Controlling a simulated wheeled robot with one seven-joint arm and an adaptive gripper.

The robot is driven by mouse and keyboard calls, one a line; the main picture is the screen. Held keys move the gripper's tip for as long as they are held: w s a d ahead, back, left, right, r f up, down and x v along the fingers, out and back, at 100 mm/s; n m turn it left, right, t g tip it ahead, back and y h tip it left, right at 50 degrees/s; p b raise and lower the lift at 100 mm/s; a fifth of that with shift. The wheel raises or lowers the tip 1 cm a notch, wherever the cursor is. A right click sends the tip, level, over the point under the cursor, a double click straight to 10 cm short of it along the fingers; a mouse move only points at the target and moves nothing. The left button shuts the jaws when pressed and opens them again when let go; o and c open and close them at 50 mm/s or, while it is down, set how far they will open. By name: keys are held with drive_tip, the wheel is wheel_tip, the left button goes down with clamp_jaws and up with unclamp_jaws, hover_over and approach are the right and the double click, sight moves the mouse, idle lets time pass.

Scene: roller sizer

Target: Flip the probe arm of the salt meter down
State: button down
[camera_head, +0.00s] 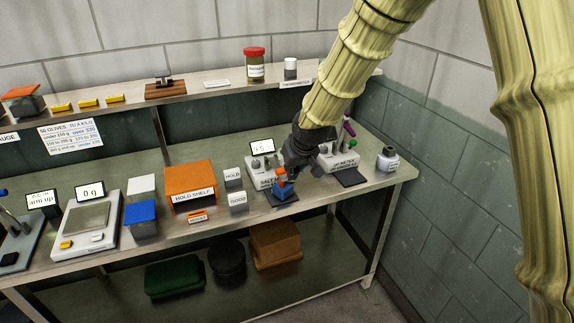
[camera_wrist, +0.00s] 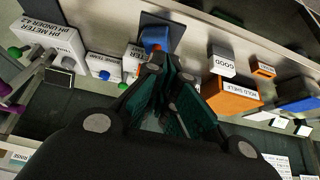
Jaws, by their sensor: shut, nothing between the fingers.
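The salt meter (camera_head: 260,178) is a white box with a lit display (camera_head: 262,147), on the bench right of centre. In the wrist view its labelled white body (camera_wrist: 133,58) is partly hidden by my gripper. A blue and orange piece (camera_head: 283,192) stands at its front on a dark pad (camera_head: 284,199). The blue part also shows in the wrist view (camera_wrist: 153,36), just beyond my fingertips. I cannot tell whether this piece belongs to the probe arm, or how that arm stands. My gripper (camera_head: 283,172) is shut and empty, close above the piece; contact is unclear.
The pH meter (camera_head: 337,160) with a purple-topped stick (camera_head: 348,128) stands close on the right, with a small bottle (camera_head: 388,159) beyond it. The HOLD and GOOD blocks (camera_head: 237,202) and the orange hold shelf (camera_head: 190,177) stand left. Bare bench lies in front.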

drive_tip(key=shift+s+d+f+b, duration=0.15)
drive_tip(key=shift+s+d+b, duration=0.15)
drive_tip(key=shift+s, duration=0.65)
drive_tip(key=shift+s+d+f+b, duration=0.15)
drive_tip(key=shift+s+d, duration=0.15)
drive_tip(key=shift+s, duration=0.65)
